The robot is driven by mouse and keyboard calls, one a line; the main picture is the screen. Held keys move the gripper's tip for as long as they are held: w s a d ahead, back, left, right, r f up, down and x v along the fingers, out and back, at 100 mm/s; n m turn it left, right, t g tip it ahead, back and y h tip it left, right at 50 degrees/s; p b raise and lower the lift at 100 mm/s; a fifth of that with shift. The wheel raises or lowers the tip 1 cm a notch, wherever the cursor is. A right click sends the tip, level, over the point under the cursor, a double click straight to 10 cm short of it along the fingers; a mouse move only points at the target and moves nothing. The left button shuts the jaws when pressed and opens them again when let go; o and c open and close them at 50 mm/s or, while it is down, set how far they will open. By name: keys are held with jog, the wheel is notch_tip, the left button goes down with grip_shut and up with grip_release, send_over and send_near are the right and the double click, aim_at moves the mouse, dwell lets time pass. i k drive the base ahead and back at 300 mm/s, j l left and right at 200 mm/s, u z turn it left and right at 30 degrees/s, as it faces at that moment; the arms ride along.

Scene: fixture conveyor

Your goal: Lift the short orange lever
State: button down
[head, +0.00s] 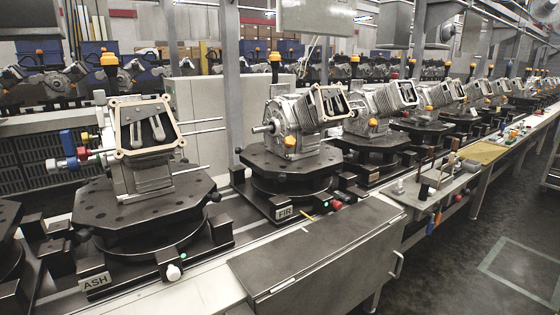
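Several orange-topped parts show in the head view, and I cannot tell which one is the short orange lever. An orange knob (109,60) stands upright behind the housing (150,185) on the fixture labelled ASH. On the FIR fixture, an orange-capped black post (275,60) rises behind the housing (305,118), and a short orange knob (290,142) sits low on its front. Another short orange knob (373,123) is at the front of the third housing (385,105). My gripper is not in view.
Black octagonal fixture plates (95,212) stand in a row along the conveyor, receding right. A grey-topped cabinet (320,250) juts out in front of FIR. A side bench (440,195) holds small tools. Bare floor (450,275) lies at the lower right.

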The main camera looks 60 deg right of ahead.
aim_at(439, 215)
jog(key=z, duration=0.65)
jog(key=k+j+z, duration=0.1)
jog(key=z, duration=0.3)
jog(key=k+z, duration=0.1)
jog(key=z, duration=0.3)
jog(key=k+j+z, duration=0.1)
jog(key=z, duration=0.3)
jog(key=i, duration=0.3)
jog(key=k, duration=0.5)
jog(key=l+u, duration=0.15)
jog(key=u, duration=0.3)
jog(key=i+l, duration=0.05)
